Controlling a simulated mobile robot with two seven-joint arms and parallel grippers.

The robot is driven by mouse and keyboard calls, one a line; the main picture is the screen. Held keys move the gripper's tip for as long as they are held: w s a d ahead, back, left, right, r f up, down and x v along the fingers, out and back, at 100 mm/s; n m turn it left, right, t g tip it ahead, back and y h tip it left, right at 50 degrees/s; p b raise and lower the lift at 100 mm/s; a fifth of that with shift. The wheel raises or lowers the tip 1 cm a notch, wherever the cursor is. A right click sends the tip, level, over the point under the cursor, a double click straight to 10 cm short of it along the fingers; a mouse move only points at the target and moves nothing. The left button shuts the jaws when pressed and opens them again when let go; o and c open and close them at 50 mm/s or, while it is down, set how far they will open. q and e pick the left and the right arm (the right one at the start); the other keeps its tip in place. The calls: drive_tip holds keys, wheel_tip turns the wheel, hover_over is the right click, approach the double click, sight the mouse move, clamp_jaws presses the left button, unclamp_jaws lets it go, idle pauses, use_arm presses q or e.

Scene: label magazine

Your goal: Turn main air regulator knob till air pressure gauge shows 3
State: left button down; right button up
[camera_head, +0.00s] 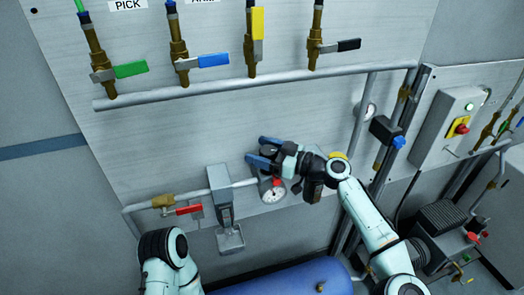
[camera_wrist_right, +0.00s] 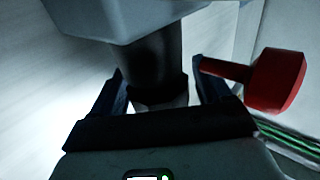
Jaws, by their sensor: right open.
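The main air regulator hangs on the pipe at the lower middle of the panel, largely covered by my right gripper (camera_head: 262,152). Its dark knob (camera_wrist_right: 155,70) stands between the two fingers in the right wrist view. The fingers are open on either side of it, and a gap shows at the left finger. The round white air pressure gauge (camera_head: 271,195) faces out just below the gripper; its reading is too small to tell. My left arm shows at the lower left, but its gripper is out of view.
A red valve handle (camera_wrist_right: 275,80) is close beside the right finger; it also shows above the gauge. A grey filter unit (camera_head: 222,200) and a red-handled valve (camera_head: 188,210) are to the left. A blue tank (camera_head: 285,280) lies below. Coloured valves line the panel above.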

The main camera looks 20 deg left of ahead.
use_arm(q)
drive_tip(key=s+f+b, duration=0.1)
drive_tip(key=f+b, duration=0.1)
drive_tip(key=f, duration=0.1)
drive_tip(key=shift+s, duration=0.35)
use_arm(e)
drive_tip(key=s+d, duration=0.1)
drive_tip(key=d, duration=0.6)
drive_tip(key=shift+d, duration=0.15)
use_arm(q)
drive_tip(key=c, duration=1.8)
unclamp_jaws()
